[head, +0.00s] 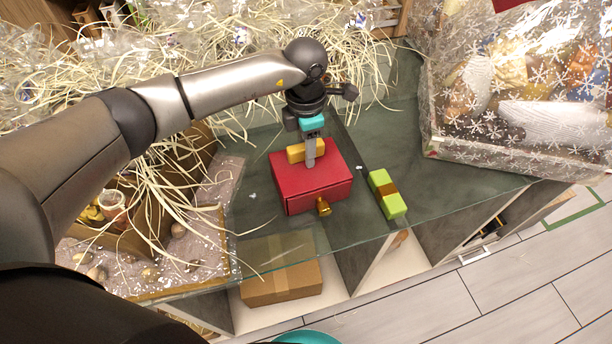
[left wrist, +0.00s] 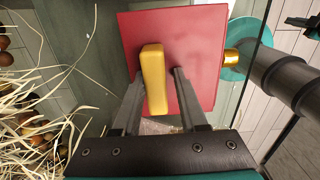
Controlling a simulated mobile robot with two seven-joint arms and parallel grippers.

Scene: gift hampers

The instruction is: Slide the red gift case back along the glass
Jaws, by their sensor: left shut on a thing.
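The red gift case (head: 318,182) lies on the glass shelf (head: 262,205), near its front edge. A gold knob (head: 323,206) sticks out of its front side; the knob also shows in the left wrist view (left wrist: 232,61). A yellow bar (head: 297,153) stands up on the case's top, towards its back. My left gripper (head: 311,163) comes down from above onto the bar, its fingers on either side of it. In the left wrist view, the yellow bar (left wrist: 154,72) lies between the fingers, over the red top (left wrist: 195,40). My right gripper is not in the head view.
A lime green block with a brown band (head: 387,194) lies on the glass just right of the case. A snowflake-wrapped hamper (head: 520,90) stands at the right. Straw and a filled crate (head: 150,235) are at the left. A cardboard box (head: 282,283) sits below the glass.

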